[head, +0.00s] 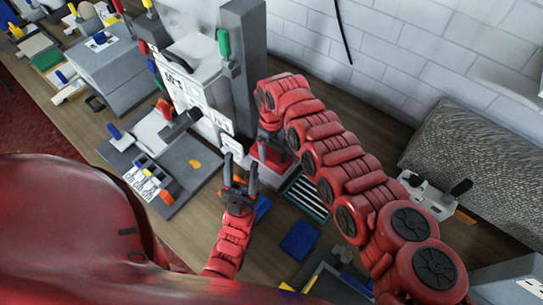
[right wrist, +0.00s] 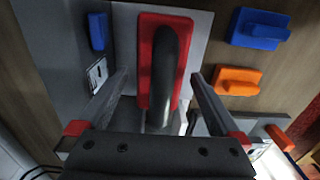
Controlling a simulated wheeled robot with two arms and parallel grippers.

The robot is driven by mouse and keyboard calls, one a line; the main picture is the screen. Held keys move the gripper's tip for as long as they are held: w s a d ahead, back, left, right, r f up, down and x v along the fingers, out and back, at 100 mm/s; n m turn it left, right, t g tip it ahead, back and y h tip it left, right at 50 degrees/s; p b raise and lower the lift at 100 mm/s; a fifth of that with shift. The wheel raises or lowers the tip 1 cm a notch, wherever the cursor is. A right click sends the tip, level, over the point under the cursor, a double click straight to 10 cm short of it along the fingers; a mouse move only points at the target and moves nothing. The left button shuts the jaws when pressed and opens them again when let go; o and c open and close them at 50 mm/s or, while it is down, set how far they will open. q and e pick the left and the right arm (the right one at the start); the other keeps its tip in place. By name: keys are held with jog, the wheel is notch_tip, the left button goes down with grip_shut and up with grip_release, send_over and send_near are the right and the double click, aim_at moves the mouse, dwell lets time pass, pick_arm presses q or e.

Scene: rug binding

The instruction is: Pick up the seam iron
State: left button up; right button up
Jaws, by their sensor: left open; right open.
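The seam iron (right wrist: 164,68) appears to be the red-based thing with a thick dark arched handle in the right wrist view. It sits on a pale grey plate (right wrist: 128,40). My right gripper (right wrist: 157,88) is open, with one finger on each side of the handle and a gap on both sides. In the head view my right arm reaches over the bench and largely hides its gripper and the iron. My left gripper (head: 240,172) is open and empty above the bench, left of the right gripper.
A grey machine with a tall column (head: 243,70) stands behind the grippers. A slotted tray (head: 307,196) and a blue block (head: 299,240) lie to the right. An orange block (right wrist: 238,80) and a blue block (right wrist: 260,28) are near the iron. A rolled grey rug (head: 470,165) lies at right.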

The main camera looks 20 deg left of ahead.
aim_at(272, 153)
notch_tip(272, 153, down, 4)
jog(key=shift+a+b, duration=0.1)
jog(key=shift+b, duration=0.9)
jog(key=shift+r, duration=0.1)
jog(key=shift+c, duration=0.9)
jog(key=shift+r, duration=0.1)
grip_shut()
